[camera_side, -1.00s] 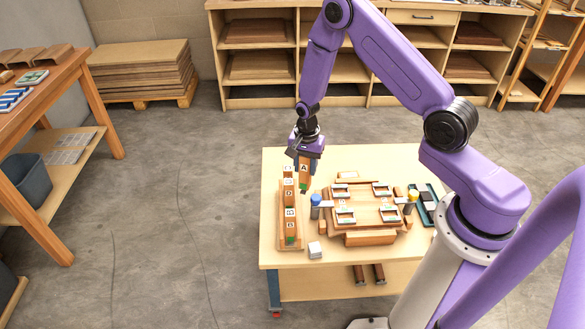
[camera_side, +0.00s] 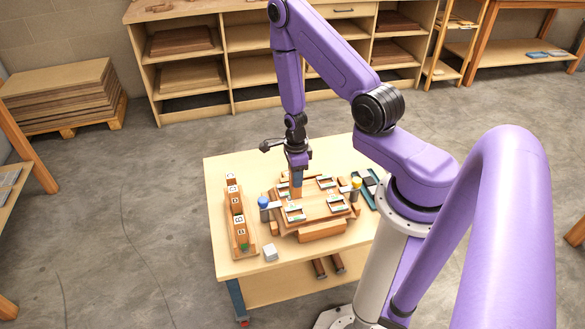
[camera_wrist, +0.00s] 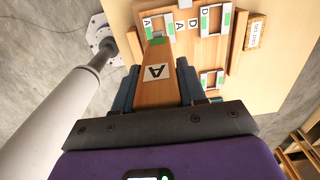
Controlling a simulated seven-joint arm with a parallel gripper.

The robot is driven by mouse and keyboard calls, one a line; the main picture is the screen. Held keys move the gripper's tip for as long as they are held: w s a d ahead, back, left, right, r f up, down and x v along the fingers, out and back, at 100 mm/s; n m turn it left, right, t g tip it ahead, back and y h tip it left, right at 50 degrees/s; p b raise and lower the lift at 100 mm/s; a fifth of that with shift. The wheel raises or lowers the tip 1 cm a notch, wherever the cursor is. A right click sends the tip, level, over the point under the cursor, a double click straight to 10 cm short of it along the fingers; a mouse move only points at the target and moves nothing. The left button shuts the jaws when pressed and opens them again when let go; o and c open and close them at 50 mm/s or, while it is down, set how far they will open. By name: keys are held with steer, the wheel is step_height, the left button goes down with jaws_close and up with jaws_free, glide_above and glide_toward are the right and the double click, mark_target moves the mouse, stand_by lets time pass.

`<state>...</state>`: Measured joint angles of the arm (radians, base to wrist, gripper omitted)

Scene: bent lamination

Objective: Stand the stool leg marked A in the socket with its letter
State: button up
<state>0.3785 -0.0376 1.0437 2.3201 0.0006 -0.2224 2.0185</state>
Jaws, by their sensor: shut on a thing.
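Several pale, green-edged sockets stand on the board, such as the front left one (camera_side: 294,213) and the far right one (camera_side: 327,181). Letters A and D show beside sockets in the wrist view.
A wooden rack (camera_side: 256,250) with several lettered legs stands at the left of the table. A blue-capped post (camera_side: 263,203) and a yellow-capped post (camera_side: 355,187) flank the board.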

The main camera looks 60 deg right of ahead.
mark_target(295, 194)
steer(key=shift+f, duration=3.6)
steer(key=shift+f, duration=0.8)
steer(key=o, duration=1.7)
steer(key=shift+r, duration=3.5)
